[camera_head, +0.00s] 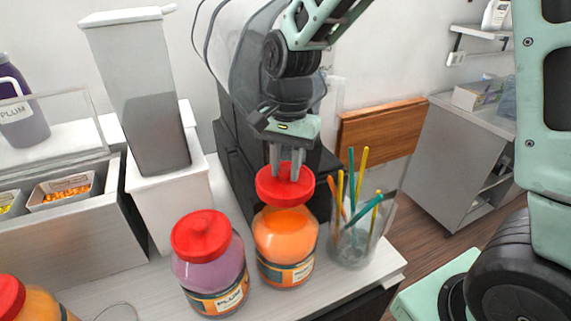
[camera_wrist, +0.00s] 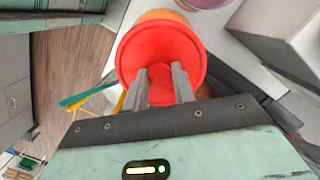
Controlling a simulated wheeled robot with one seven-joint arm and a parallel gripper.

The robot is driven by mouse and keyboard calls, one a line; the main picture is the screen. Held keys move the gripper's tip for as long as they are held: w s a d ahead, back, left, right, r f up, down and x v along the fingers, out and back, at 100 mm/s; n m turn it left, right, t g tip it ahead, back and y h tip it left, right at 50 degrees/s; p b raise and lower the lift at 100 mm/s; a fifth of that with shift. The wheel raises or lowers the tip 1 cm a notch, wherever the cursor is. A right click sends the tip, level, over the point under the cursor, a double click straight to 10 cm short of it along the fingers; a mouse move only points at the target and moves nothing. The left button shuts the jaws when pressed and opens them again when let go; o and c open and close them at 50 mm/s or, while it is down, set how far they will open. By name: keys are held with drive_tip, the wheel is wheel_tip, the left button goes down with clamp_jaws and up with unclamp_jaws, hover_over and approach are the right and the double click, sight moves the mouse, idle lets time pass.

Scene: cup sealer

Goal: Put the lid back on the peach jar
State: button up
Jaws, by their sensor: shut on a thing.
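The peach jar (camera_head: 285,240) is a clear jar with orange contents, standing upright on the counter. My gripper (camera_head: 287,172) is above it, fingers pointing down, shut on the knob of the red lid (camera_head: 285,188). The lid is at the jar's mouth, roughly centred over it; I cannot tell whether it rests on the rim. In the wrist view the red lid (camera_wrist: 150,55) fills the middle, with my gripper's fingers (camera_wrist: 160,86) on either side of its knob. The lid hides most of the jar there.
A plum jar (camera_head: 212,268) with a red lid stands close on the left. A clear cup of coloured straws (camera_head: 358,225) stands close on the right. Another red-lidded jar (camera_head: 35,300) is at the lower left. A tall grey container (camera_head: 140,95) stands behind. The counter's right edge is near the cup.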

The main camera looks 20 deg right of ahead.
sight(286, 183)
drive_tip(key=shift+f+b, duration=1.9)
drive_tip(key=shift+f, duration=0.35)
drive_tip(key=shift+f+b, duration=0.45)
drive_tip(key=shift+f, duration=0.35)
drive_tip(key=shift+p, duration=0.4)
drive_tip(key=shift+f, duration=0.15)
idle(0.5)
drive_tip(key=o, duration=1.5)
drive_tip(key=shift+p, duration=0.3)
